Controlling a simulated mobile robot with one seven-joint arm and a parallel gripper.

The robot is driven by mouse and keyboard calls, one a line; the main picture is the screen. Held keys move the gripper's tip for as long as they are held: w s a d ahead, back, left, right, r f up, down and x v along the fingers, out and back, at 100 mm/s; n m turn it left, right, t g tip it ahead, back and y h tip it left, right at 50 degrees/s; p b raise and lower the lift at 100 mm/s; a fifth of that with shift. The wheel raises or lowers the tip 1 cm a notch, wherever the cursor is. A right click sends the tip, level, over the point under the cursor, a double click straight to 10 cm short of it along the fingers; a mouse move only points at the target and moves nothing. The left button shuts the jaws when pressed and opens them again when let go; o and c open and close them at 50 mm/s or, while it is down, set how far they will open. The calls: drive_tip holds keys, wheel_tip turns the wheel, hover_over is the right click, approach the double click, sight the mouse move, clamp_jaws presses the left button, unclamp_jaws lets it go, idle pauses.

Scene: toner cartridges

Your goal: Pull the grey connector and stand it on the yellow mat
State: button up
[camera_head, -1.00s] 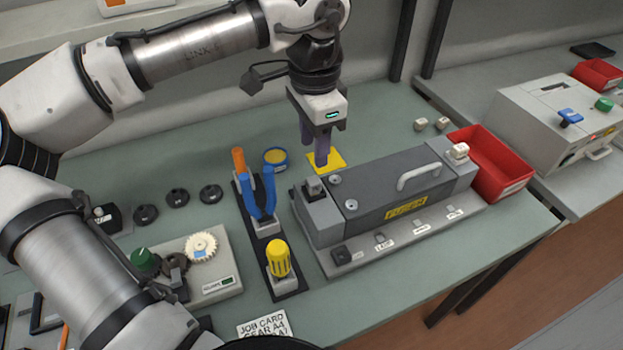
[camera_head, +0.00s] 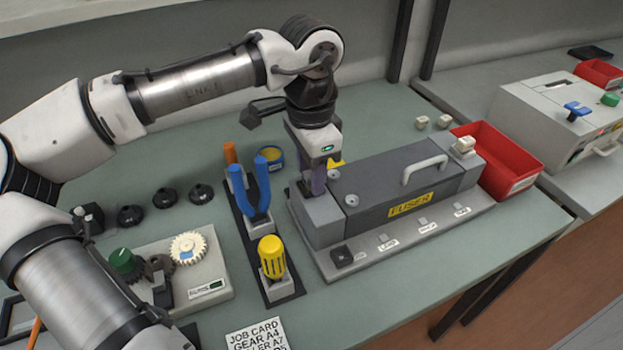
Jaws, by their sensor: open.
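The long dark grey fuser unit (camera_head: 385,198) lies on its base plate, with lighter grey end blocks. My gripper (camera_head: 312,188) points down at the top of its left end block. Its jaws are open, with the fingers around or right beside the small dark grey connector on that block. The fingers hide most of the connector, so I cannot tell whether they touch it. The yellow mat (camera_head: 337,163) lies on the bench behind the fuser unit. My gripper and the unit hide most of it. A pale block (camera_head: 463,146) sits on the unit's right end.
A red bin (camera_head: 508,165) stands right of the fuser unit. Blue-handled pliers (camera_head: 257,190) and a yellow-handled tool (camera_head: 272,258) stand in a rack close on the left. A gear fixture (camera_head: 190,270) is farther left. Two small pale blocks (camera_head: 433,121) lie behind the unit.

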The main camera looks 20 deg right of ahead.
clamp_jaws()
drive_tip(key=shift+r+p, duration=1)
drive_tip(key=shift+p, duration=0.1)
idle(0.9)
